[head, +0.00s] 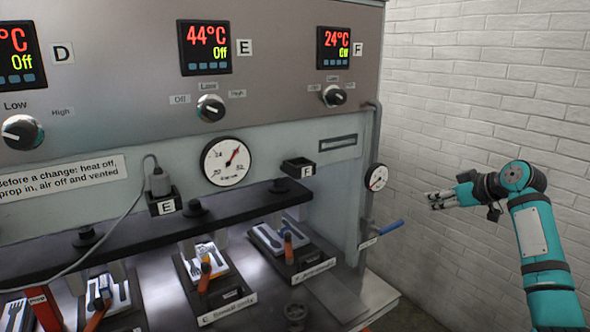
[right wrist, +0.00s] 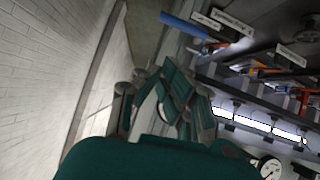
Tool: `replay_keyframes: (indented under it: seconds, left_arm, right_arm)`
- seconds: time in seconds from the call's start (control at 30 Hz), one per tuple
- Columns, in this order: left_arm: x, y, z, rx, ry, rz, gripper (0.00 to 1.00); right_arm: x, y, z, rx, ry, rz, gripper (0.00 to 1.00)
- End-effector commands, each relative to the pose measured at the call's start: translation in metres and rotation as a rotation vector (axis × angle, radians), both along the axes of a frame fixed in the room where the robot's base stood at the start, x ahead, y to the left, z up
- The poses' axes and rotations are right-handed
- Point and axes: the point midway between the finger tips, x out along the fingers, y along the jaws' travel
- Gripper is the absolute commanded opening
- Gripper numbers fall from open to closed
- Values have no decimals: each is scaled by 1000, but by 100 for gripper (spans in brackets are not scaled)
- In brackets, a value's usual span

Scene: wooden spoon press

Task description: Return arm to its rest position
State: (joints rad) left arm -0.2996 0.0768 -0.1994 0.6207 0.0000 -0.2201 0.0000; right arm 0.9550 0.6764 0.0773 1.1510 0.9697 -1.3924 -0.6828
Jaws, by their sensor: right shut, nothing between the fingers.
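My right arm (head: 540,235), teal and grey, comes in at the right side of the head view, raised in front of the white brick wall. My right gripper (head: 435,200) points left toward the press, is shut and holds nothing. It is in the air to the right of the press, apart from the small gauge (head: 376,177) and the blue-handled valve lever (head: 392,226). The right wrist view shows its teal and grey fingers, with the blue lever (right wrist: 184,24) beyond them. My left gripper is not in view.
The press panel (head: 280,60) carries temperature displays and knobs; display E (head: 205,46) reads 44°C. Below the dark beam (head: 150,225) several trays hold utensils and orange-handled parts. The brick wall (head: 480,90) stands behind my right arm. Open air lies between gripper and press.

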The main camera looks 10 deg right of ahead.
Motion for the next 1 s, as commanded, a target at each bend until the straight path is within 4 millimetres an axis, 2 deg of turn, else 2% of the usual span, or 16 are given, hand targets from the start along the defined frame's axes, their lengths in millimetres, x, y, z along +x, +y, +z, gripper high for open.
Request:
replay_keyframes:
  seconds: [0.07, 0.13, 0.27, 0.3, 0.4, 0.47, 0.57, 0.6, 0.7, 0.77, 0.9, 1.0]
  left_arm:
    - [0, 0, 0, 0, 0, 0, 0]
    - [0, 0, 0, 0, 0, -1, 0]
    - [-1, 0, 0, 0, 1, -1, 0]
    - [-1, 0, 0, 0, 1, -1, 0]
    - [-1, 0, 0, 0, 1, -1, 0]
    - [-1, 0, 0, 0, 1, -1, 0]
    - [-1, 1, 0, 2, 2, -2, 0]
    - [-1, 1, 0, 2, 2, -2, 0]
    - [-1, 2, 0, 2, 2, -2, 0]
    - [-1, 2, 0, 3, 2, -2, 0]
    - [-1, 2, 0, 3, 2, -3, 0]
    - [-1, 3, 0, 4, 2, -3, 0]
  right_arm:
    - [-1, 10, -19, -13, 30, 7, 0]
    - [-5, 25, -47, -38, 75, 12, 0]
    - [-27, 67, -124, -103, 194, 23, 0]
    - [-38, 82, -150, -124, 231, 26, 0]
    - [-73, 118, -208, -168, 315, 28, 0]
    - [-98, 139, -240, -191, 362, 28, 0]
    - [-149, 174, -286, -215, 431, 19, 0]
    - [-172, 188, -302, -220, 456, 13, 0]
    - [-229, 218, -329, -222, 509, -14, 0]
    - [-259, 231, -338, -219, 533, -34, 0]
    - [-314, 252, -345, -202, 572, -82, 0]
    - [-345, 262, -344, -187, 596, -117, 0]
